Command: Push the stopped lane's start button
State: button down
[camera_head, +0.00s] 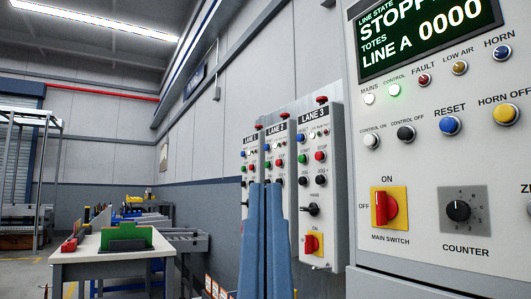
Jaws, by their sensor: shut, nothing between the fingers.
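Three lane panels stand side by side on the wall: Lane 1 (249,147), Lane 2 (276,135) and Lane 3 (319,190). Each shows a green button beside a red one: Lane 3's green button (302,159), Lane 2's green button (271,163) and Lane 1's green button (244,168). Their labels and small lamps are too small to tell which lane is stopped. My gripper (265,188), with blue fingers, is shut and empty, pointing up in front of the Lane 1 and Lane 2 panels. It hides their lower parts.
A large control cabinet (430,190) at the right is close, with a screen (430,35) reading "STOPP" and "LINE A 0000". It carries a red main switch (385,208) and several buttons. A white table (100,262) with a green item (126,236) stands at the left.

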notch_tip(320, 180, up, 36)
jog(key=p, duration=3.4)
jog(key=shift+r, duration=0.25)
